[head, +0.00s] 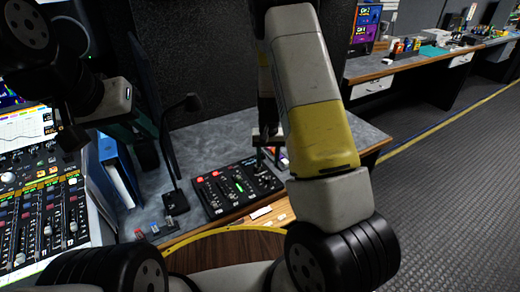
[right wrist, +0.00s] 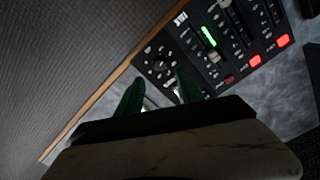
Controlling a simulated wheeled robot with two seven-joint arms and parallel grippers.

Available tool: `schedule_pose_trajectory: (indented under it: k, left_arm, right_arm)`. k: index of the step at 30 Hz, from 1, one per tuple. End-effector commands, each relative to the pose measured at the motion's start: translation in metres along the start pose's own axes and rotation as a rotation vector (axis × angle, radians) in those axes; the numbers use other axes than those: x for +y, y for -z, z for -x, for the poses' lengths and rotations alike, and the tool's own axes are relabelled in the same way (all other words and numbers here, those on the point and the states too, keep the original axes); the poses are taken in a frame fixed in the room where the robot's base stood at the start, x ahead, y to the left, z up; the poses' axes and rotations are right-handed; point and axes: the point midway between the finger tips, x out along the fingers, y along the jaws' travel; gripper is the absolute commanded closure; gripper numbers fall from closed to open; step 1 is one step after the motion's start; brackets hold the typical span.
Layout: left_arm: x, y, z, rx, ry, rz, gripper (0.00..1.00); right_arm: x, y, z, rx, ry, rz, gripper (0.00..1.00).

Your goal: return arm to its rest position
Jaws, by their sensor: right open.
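My right arm (head: 320,120) reaches across the middle of the head view, with a yellow band on its link. My right gripper (head: 268,145) is partly hidden behind it, over the far right part of a black control panel (head: 215,190). In the right wrist view its two green fingers (right wrist: 158,95) stand apart with no object seen between them. The panel (right wrist: 242,58), with its lit green bar and red buttons, lies beyond the fingertips. My left gripper (head: 130,128) is at the left, near the blue binders; its jaws are unclear.
A lit mixing console (head: 45,205) fills the lower left, beside blue binders (head: 118,170). A black gooseneck microphone (head: 170,150) stands on the grey desk (head: 215,138). A dark partition (head: 200,50) rises behind. Open floor (head: 450,190) lies to the right.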

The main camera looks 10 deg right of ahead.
Motion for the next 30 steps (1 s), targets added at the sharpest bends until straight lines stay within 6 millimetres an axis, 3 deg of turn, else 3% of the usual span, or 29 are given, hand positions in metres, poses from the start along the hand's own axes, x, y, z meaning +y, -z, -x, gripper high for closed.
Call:
schedule_pose_trajectory:
  k: [9,13,20,24,30]
  left_arm:
    - [0.0,0.0,0.0,0.0,0.0,0.0,0.64]
    - [0.0,0.0,0.0,0.0,0.0,0.0,0.64]
    - [0.0,0.0,0.0,0.0,0.0,0.0,0.64]
    - [0.0,0.0,0.0,0.0,0.0,0.0,0.64]
    - [0.0,0.0,0.0,0.0,0.0,0.0,0.64]
  right_arm:
    - [0.0,0.0,0.002,0.002,0.003,0.0,0.55]
    - [-0.004,-0.002,0.025,0.02,0.033,0.0,0.55]
    - [-0.012,-0.028,0.124,0.101,0.15,0.019,0.55]
    - [-0.012,-0.056,0.185,0.164,0.211,0.049,0.55]
    - [-0.006,-0.109,0.255,0.266,0.264,0.103,0.55]
